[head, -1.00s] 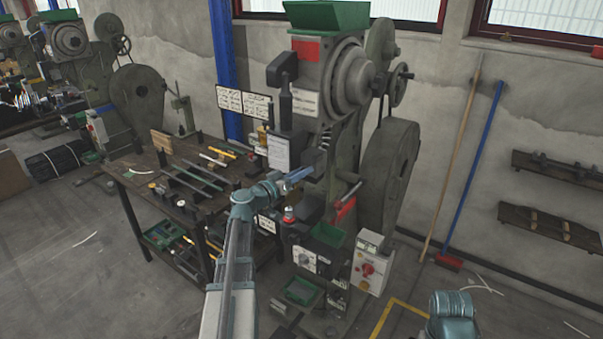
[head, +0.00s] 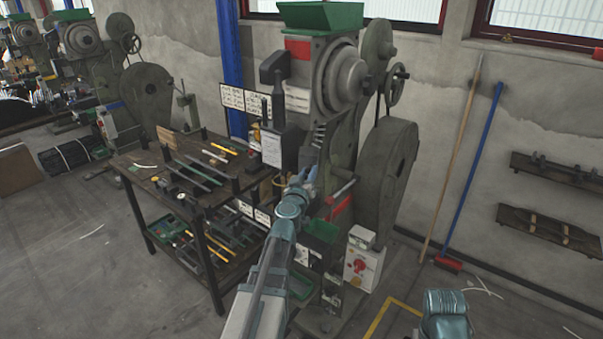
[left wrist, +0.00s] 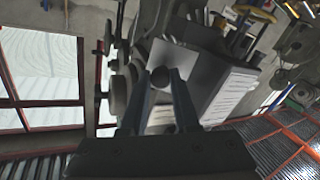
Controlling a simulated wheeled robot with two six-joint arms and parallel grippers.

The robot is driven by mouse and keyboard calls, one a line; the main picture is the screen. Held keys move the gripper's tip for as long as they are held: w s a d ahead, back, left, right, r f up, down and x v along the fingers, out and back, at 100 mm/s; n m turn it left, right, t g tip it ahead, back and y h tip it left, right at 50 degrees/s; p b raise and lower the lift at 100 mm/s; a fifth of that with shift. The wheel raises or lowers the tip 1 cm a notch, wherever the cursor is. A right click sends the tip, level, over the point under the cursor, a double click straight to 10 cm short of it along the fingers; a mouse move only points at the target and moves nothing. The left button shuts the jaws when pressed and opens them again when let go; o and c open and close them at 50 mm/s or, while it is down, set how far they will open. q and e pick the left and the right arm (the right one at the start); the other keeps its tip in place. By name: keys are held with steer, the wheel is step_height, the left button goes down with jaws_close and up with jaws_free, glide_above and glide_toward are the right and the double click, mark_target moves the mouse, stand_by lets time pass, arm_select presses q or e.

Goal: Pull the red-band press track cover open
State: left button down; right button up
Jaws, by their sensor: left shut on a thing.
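The red-band press (head: 297,49) stands in the middle of the head view, with a green hopper on top and a red band below it. My left gripper (head: 308,176) is at its front, right of a white sheet. In the left wrist view the two fingers (left wrist: 160,95) stand either side of a small dark round knob (left wrist: 160,76), shut on it. The knob sits in front of a flat light grey plate (left wrist: 172,55), which looks like the track cover. In the head view the gripper hides the knob, and I cannot tell how far the cover is open.
A dark workbench (head: 150,185) with rods and tools stands left of the press. A large flywheel (head: 388,180) and a white control box with a red button (head: 362,268) are on the right. A broom (head: 470,180) leans on the wall. The floor at right is mostly clear.

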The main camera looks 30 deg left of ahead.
arm_select(q)
steer(key=w+d+n+g+y, duration=0.8)
steer(key=d+n+g+y, duration=0.1)
steer(key=n+g+y, duration=0.4)
steer(key=shift+w+g, duration=0.35)
steer(key=shift+g, duration=0.55)
steer(key=shift+d+n, duration=0.1)
steer(key=shift+n, duration=0.2)
steer(key=c, duration=0.7)
jaws_free()
steer(key=d, duration=0.4)
steer(key=s+d, duration=0.1)
steer(key=d, duration=0.4)
steer(key=s+d, duration=0.1)
steer(key=d, duration=0.3)
steer(key=shift+d, duration=0.3)
